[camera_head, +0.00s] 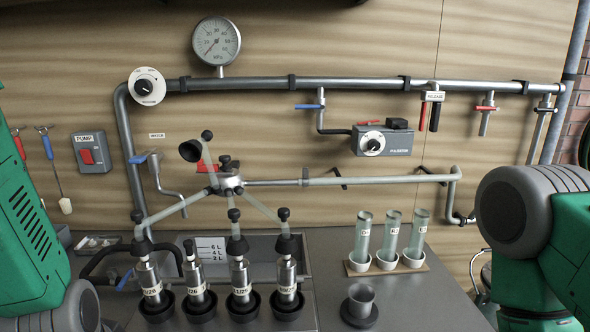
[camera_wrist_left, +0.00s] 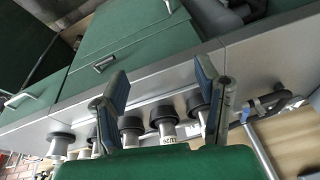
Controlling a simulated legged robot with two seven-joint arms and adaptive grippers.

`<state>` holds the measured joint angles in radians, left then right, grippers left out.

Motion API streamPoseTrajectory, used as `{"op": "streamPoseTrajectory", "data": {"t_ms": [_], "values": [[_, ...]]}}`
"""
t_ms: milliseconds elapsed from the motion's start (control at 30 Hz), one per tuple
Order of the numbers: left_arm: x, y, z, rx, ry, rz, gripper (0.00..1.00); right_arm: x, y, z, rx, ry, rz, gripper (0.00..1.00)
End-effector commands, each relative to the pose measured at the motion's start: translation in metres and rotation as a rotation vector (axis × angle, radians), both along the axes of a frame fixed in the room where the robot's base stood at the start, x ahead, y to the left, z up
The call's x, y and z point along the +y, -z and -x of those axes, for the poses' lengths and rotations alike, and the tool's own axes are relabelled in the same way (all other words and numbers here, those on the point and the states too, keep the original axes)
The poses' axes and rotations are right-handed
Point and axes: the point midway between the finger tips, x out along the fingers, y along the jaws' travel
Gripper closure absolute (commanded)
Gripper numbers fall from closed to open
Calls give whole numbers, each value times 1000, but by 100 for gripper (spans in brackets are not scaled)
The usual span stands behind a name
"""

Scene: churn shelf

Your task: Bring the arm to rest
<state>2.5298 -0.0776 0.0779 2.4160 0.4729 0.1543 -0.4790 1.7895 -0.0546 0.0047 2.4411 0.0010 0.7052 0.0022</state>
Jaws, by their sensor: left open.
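My left arm (camera_head: 32,240) shows as green links at the left edge of the head view, and its gripper is hidden or out of that picture. In the left wrist view my left gripper (camera_wrist_left: 165,88) is open, with two blue-grey fingers wide apart and nothing between the tips. That view looks upside down, along the bench front, with several labelled metal cylinders in black cups (camera_wrist_left: 163,113) seen past the fingers. I cannot tell how far the fingers are from them. My right arm (camera_head: 535,225) stands at the right edge; its gripper is not in view.
Several labelled cylinders (camera_head: 240,277) stand in black cups on the grey bench (camera_head: 420,300). Three glass tubes (camera_head: 389,235) stand in a rack. A metal cup (camera_head: 361,300) is in front. Pipes (camera_head: 350,84), a gauge (camera_head: 216,41) and a pump switch (camera_head: 91,152) are on the wall. Green drawers (camera_wrist_left: 135,35) face the left wrist.

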Motion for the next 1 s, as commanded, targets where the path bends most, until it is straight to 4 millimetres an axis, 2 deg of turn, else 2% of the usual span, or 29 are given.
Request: {"op": "streamPoseTrajectory", "data": {"t_ms": [33,67,200,300,433,500,600,867,900,933,1000], "values": [[4,31,10,30,-6,-11,43,0,10,0,0,0,0,60],[7,46,16,41,-9,-16,43,0,13,0,0,0,0,60],[17,128,54,98,-22,-29,43,0,33,0,0,0,0,60],[19,179,88,133,-30,-14,43,0,46,0,0,0,0,60],[17,226,128,169,-41,22,43,0,57,0,0,0,0,60],[15,241,144,183,-50,40,43,0,61,0,0,0,0,60],[13,253,158,195,-57,59,43,0,64,0,0,0,0,60],[12,256,163,197,-60,67,43,0,63,0,0,0,0,60],[12,256,162,197,-60,67,53,0,63,0,0,0,0,66],[12,256,162,197,-60,67,64,0,63,0,0,0,0,66],[12,256,162,197,-60,67,66,0,63,0,0,0,0,66]]}}
